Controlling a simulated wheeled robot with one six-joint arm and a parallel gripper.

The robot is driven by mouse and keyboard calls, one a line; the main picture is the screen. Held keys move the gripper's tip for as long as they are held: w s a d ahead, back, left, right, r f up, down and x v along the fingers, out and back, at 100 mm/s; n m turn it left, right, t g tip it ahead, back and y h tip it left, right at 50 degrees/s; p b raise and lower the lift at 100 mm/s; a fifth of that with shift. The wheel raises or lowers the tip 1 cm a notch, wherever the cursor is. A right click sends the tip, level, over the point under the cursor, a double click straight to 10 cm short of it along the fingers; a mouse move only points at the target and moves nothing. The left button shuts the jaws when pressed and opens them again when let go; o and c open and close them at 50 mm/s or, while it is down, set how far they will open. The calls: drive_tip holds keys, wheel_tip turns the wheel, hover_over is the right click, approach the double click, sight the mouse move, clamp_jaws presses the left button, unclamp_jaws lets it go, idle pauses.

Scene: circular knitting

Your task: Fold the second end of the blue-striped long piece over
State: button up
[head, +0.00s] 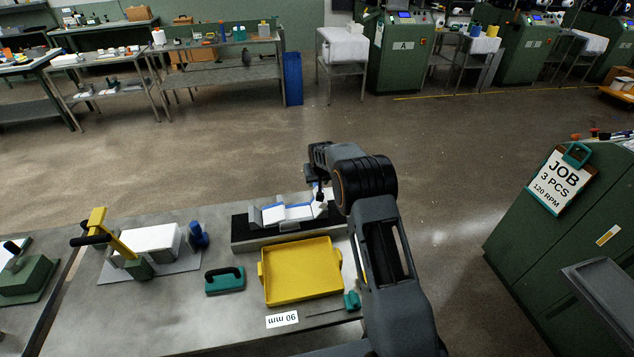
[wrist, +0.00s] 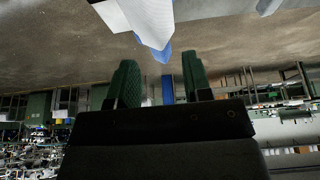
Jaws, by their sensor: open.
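The blue-striped long piece (head: 288,213) is white with blue along it and lies on a dark raised stand on the bench in the head view. One section looks folded or bent up, with its right part near my gripper. My gripper (head: 319,192) is over the right end of the piece. In the wrist view my gripper (wrist: 158,68) is open, its two green fingers apart. A white end of the piece with a blue edge (wrist: 152,22) reaches down from the top toward the gap between the fingertips. I cannot tell whether they touch it.
A yellow tray (head: 302,271) sits in front of the stand (head: 243,235). A green cabinet (head: 560,240) is on the right. Open floor lies behind the bench.

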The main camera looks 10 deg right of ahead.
sight(317, 185)
drive_tip(key=shift+p+x, duration=0.3)
drive_tip(key=shift+x, duration=1.45)
drive_tip(key=shift+c, duration=0.3)
clamp_jaws()
